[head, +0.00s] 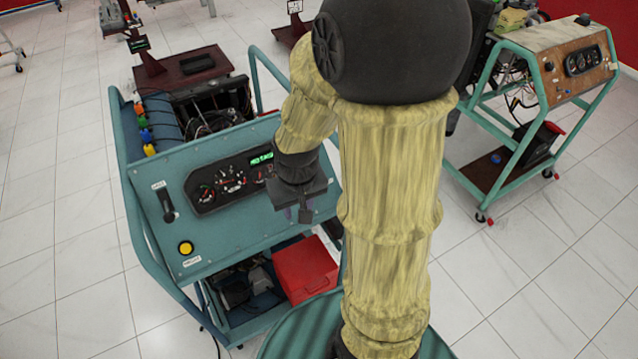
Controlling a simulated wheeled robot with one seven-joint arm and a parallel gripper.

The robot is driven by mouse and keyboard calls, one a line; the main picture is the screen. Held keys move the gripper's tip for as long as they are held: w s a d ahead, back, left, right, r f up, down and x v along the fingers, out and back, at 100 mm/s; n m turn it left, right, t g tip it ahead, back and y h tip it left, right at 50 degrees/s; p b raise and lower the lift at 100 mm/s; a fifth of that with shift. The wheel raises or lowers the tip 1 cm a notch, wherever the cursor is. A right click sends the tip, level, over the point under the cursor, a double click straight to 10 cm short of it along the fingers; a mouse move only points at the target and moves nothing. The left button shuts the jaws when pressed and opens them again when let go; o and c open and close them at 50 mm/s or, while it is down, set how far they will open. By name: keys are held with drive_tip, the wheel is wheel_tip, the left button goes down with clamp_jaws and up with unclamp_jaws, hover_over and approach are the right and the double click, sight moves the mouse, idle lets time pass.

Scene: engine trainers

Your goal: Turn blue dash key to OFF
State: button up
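The blue dash (235,232) is the sloped panel of the blue engine trainer at left centre. It carries a black gauge cluster (228,181) with a lit green display, a black lever (166,204) in a slot at the left, and a yellow button (186,247) at lower left. I see no key; my gripper and arm cover the right part of the dash. My gripper (304,212) points down over that right part, just right of the gauges. Its fingertips are small and dark, and I cannot tell whether they are open, or whether they touch anything.
A blue tube frame (140,240) surrounds the trainer. A red box (304,270) sits on its lower shelf, below the dash. A second trainer with a brown dash (578,72) stands at the right on wheels. White tiled floor is clear at left and lower right.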

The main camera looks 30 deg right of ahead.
drive_tip(key=w+d+f+m+t+y+p, duration=0.1)
drive_tip(key=w+d+m+y+p, duration=0.1)
drive_tip(key=d, duration=0.8)
drive_tip(key=w+d+f+m+y+p, duration=0.1)
drive_tip(key=w+d+m+y+p, duration=0.1)
drive_tip(key=w+d+m+p, duration=0.2)
drive_tip(key=w+d+p, duration=0.2)
drive_tip(key=w+d, duration=0.2)
drive_tip(key=d, duration=0.2)
drive_tip(key=shift+w+t+y, duration=0.3)
drive_tip(key=shift+t+y, duration=0.1)
drive_tip(key=p+x, duration=0.5)
drive_tip(key=x, duration=1.2)
drive_tip(key=shift+a+f, duration=0.1)
drive_tip(key=shift+f, duration=0.1)
clamp_jaws()
